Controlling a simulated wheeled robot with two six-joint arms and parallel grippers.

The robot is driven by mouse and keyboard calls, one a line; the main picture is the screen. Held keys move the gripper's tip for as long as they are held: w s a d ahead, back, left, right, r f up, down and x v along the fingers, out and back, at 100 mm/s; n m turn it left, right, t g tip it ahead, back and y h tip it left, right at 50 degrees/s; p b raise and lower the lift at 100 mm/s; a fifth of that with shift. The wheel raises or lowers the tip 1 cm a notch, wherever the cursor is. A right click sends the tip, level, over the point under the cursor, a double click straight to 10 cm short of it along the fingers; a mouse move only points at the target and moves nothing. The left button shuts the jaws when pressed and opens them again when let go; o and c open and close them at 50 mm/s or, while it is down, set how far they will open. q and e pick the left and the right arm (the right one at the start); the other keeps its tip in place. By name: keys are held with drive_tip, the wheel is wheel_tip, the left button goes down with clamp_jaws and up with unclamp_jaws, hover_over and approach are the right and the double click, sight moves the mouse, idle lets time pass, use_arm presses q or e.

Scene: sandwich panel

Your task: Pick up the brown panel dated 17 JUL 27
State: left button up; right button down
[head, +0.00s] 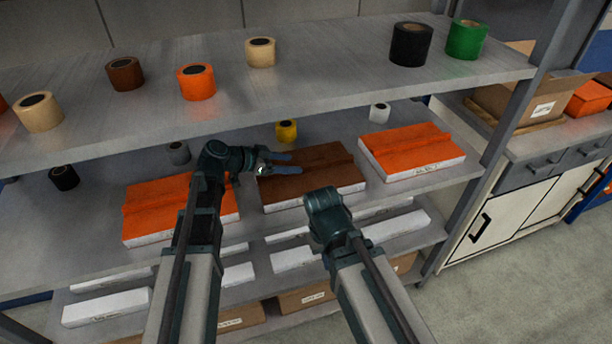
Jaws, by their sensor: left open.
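A brown panel (328,158) with a white front edge lies on the middle shelf, between two orange panels. Its label is small and the date cannot be read. My left gripper (284,163) is open, with its two bluish fingers over the left part of the brown panel. From this view I cannot tell whether the fingers touch it. My right arm reaches up in front of the panel's front edge, and its gripper fingers do not show.
Orange panels lie to the left (150,212) and right (405,145) of the brown one. The upper shelf (330,75) carries several tape rolls and overhangs the panels' back. A yellow roll (286,131) stands behind the brown panel. White-edged panels and boxes fill lower shelves.

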sight(304, 166)
use_arm(q)
drive_tip(key=b+x, duration=0.1)
drive_tip(key=x, duration=0.3)
drive_tip(key=shift+s+d+f+b, duration=0.1)
drive_tip(key=shift+d+f+b, duration=0.1)
drive_tip(key=shift+b, duration=0.2)
drive_tip(key=shift+s+r, duration=0.1)
clamp_jaws()
idle(0.9)
